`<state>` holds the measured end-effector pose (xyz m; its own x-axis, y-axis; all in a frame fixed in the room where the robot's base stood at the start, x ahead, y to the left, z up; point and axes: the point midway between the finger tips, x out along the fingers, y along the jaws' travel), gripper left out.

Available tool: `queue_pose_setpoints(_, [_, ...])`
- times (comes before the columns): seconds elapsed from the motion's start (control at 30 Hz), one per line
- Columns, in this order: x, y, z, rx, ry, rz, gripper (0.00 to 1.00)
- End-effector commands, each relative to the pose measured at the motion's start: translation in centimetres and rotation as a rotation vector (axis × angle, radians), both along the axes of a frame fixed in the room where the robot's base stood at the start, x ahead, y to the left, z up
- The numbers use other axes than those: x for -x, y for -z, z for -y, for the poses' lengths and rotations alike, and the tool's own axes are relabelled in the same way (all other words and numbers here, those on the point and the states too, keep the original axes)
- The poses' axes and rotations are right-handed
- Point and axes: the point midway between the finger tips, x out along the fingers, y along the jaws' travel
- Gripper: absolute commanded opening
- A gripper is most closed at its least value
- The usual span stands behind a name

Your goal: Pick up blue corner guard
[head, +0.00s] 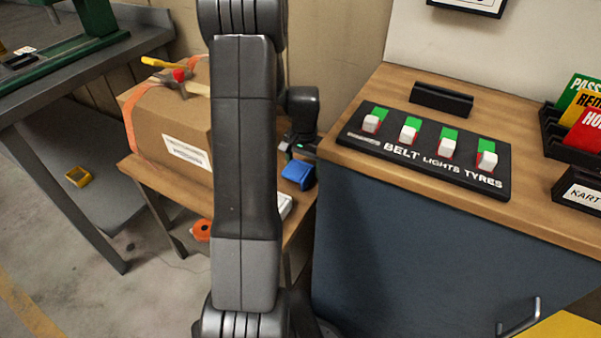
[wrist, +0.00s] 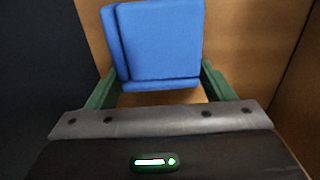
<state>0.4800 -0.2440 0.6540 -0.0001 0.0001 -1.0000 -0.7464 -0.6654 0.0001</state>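The blue corner guard (head: 298,173) lies on the small wooden table (head: 291,219), near the side of the dark blue cabinet. In the wrist view the blue corner guard (wrist: 160,42) fills the upper middle, with its flat face and a folded edge on the left. My gripper (wrist: 158,80) is open, its green fingers apart on either side of the guard's near end. I cannot tell whether either finger touches it. In the head view my arm hides part of the table, and the gripper (head: 300,152) shows just behind the guard.
A white item (head: 285,206) lies near the table's front.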

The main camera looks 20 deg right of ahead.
Motion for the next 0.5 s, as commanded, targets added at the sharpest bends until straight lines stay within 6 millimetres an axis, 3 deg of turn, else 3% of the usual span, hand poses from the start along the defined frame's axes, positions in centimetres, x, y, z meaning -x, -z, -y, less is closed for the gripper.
queue_pose_setpoints(0.03, [0.0,0.0,0.0,0.000,0.000,0.000,0.65])
queue_pose_setpoints(0.13, [0.0,0.0,0.0,0.000,0.000,0.000,0.46])
queue_pose_setpoints(0.17, [0.0,0.0,0.0,0.000,0.000,0.000,0.44])
queue_pose_setpoints(0.5, [-0.1,-1.0,0.0,0.001,0.000,0.002,0.43])
